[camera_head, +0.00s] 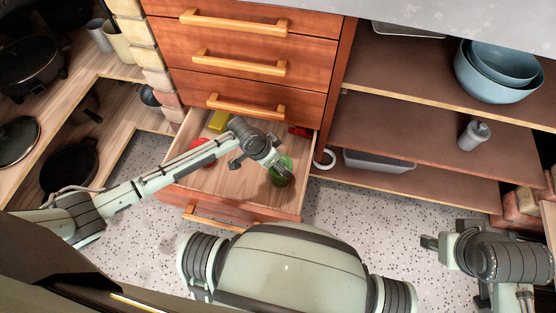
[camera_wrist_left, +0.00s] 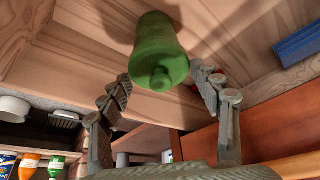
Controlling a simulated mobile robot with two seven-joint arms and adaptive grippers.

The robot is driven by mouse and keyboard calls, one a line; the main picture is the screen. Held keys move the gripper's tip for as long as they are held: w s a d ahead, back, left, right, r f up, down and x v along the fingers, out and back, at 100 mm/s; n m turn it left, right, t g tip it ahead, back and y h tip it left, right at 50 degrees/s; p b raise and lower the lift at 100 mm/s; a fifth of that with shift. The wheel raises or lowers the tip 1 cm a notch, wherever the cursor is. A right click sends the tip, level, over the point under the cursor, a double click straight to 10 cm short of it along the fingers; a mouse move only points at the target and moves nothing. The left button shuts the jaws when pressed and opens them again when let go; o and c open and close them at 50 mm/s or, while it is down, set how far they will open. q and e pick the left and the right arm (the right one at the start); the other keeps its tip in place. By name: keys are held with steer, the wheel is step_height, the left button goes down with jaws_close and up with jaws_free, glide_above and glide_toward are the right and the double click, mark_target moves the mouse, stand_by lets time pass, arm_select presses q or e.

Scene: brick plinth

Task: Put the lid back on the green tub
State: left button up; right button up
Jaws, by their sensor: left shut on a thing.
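The green tub (camera_head: 283,178) stands inside the open drawer, near its right side. In the left wrist view the green tub (camera_wrist_left: 153,30) shows with a green lid (camera_wrist_left: 160,68) at the end nearer the camera, its round knob facing me. The two look lined up; I cannot tell whether a small gap is left between them. My left gripper (camera_head: 276,166) reaches down into the drawer and its fingers (camera_wrist_left: 157,85) are on both sides of the lid, shut on it. My right gripper (camera_head: 430,243) is away at the lower right, over the floor, its finger opening unclear.
The open drawer (camera_head: 225,185) also holds a yellow block (camera_head: 219,122), a red thing (camera_head: 199,146) at the left and another red thing (camera_head: 299,131) at the back right. Closed drawers (camera_head: 245,65) stand above. Shelves with blue bowls (camera_head: 497,75) are at the right.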

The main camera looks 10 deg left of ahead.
arm_select(q)
steer(key=shift+r+p, duration=0.1)
steer(key=shift+p, duration=0.25)
steer(key=shift+f, duration=0.2)
stand_by(1.0)
steer(key=shift+p, duration=0.6)
stand_by(0.5)
steer(key=o, duration=0.9)
steer(key=shift+c, duration=0.2)
steer(key=shift+o, duration=0.6)
steer(key=shift+o, duration=0.9)
